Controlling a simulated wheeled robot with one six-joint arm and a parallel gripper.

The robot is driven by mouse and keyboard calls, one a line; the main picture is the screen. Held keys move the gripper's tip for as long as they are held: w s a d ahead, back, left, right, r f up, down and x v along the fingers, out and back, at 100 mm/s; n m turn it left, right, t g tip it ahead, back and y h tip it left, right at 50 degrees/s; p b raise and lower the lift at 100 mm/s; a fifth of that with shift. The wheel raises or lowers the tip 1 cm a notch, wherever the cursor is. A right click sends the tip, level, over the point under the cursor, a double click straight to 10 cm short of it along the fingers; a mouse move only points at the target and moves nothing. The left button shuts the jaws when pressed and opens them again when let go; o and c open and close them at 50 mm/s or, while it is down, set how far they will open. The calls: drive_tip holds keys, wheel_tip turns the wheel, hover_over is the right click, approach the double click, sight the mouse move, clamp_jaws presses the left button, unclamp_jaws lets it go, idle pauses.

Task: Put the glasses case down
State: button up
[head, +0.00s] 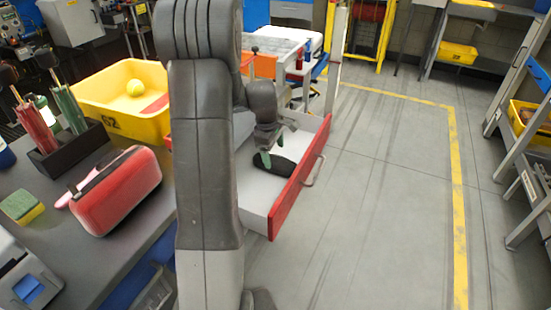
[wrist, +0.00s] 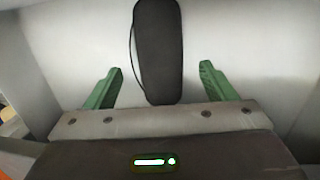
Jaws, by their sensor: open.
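The glasses case (wrist: 158,55) is a long black rounded case. In the wrist view it lies on the white floor of the drawer, between and ahead of my two green fingers, with a gap on each side. My gripper (wrist: 158,82) is open and not touching the case in that view. In the head view the dark case (head: 275,163) lies inside the open red-fronted drawer (head: 303,176). My gripper (head: 271,157) points down into the drawer over the case. My arm hides the left part of the drawer.
On the bench at left are a yellow bin (head: 95,95) with a ball (head: 135,87), a red bag (head: 118,190), a sponge (head: 22,206) and a dark holder (head: 70,152) with red and green items. The floor (head: 370,190) right of the drawer is clear.

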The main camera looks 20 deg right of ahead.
wheel_tip(320, 180, up, 7)
drive_tip(key=a, duration=0.1)
drive_tip(key=shift+p, duration=0.3)
drive_tip(key=shift+s, duration=0.1)
drive_tip(key=shift+c, duration=0.2)
idle(0.7)
